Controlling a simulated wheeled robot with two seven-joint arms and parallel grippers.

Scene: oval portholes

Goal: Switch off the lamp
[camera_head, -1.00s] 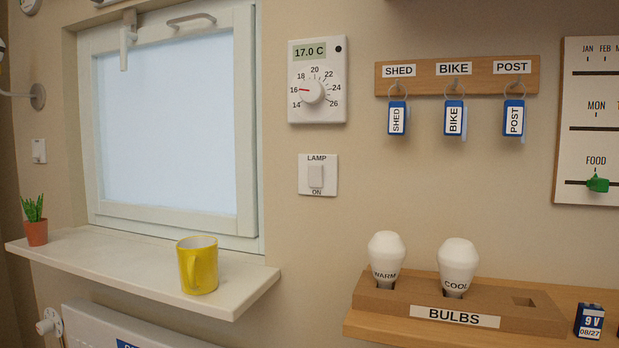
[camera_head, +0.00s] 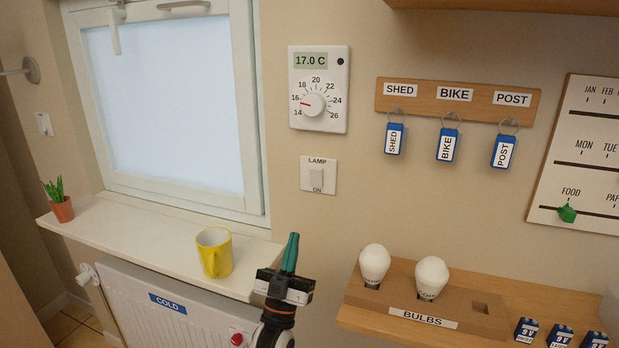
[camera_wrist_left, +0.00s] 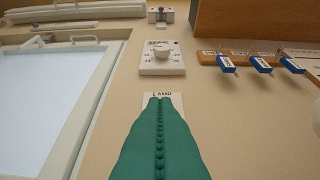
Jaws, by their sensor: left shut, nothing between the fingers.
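The lamp switch (camera_head: 317,178) is a white plate on the wall below the thermostat, labelled LAMP above its rocker and ON below. My left gripper (camera_head: 291,252) is in the head view, below and a little left of the switch, with its green fingers pointing up. The fingers are shut and empty. I cannot tell from this how far the tips are from the plate. My right gripper is in neither view.
The thermostat (camera_head: 318,89) is above the switch and a key rack (camera_head: 457,101) is to the right. A yellow mug (camera_head: 214,254) stands on the windowsill (camera_head: 140,240), left of my gripper. The bulb holder (camera_head: 385,305) is on a shelf to the right. The wall around the switch is clear.

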